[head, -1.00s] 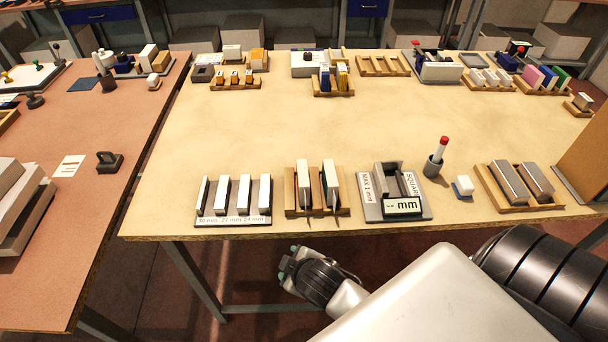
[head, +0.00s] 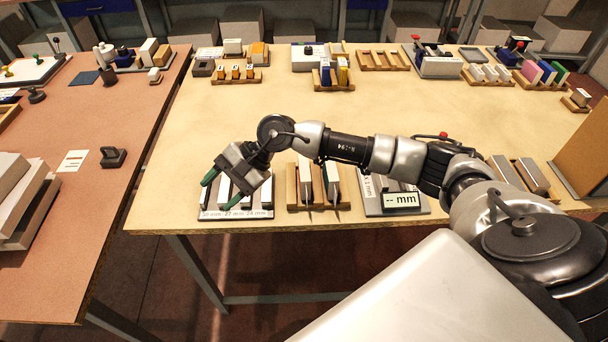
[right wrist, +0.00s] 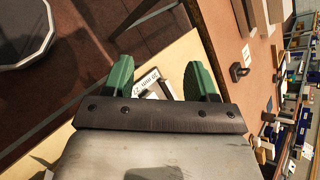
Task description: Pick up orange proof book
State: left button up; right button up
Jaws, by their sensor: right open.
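An orange block (head: 258,52) stands in a small holder at the back left of the tan table in the head view; I cannot tell whether it is the orange proof book. Small orange pieces (head: 236,73) sit in a wooden rack just in front of it. My right gripper (head: 222,190) is open and empty, with green fingertips. It hangs over the front-left rack of white blocks (head: 268,190), far in front of the orange things. The right wrist view shows the open fingers (right wrist: 162,85) with the rack's label between them. My left gripper is not in view.
A wooden rack with white blocks (head: 305,182) and a gauge reading "-- mm" (head: 402,200) stand along the front edge, partly behind my right arm. The table's middle (head: 300,115) is clear.

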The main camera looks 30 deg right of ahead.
jog(key=w+d+n+h, duration=0.2)
jog(key=d+n+h, duration=0.2)
jog(key=d+h, duration=0.55)
notch_tip(320, 180, up, 2)
jog(key=n+g+h, duration=0.1)
jog(key=n, duration=0.1)
send_over(304, 167)
jog(key=shift+w+a, duration=0.1)
jog(key=f+p, duration=0.1)
jog(key=f, duration=0.1)
jog(key=f+p, duration=0.1)
jog(key=f, duration=0.1)
jog(key=shift+d+f, duration=0.2)
jog(key=shift+f, duration=0.35)
jog(key=f+p, duration=0.1)
jog(key=f, duration=0.1)
jog(key=f+p, duration=0.2)
jog(key=f, duration=0.1)
jog(key=shift+s, duration=0.2)
jog(key=shift+f, duration=0.25)
grip_shut()
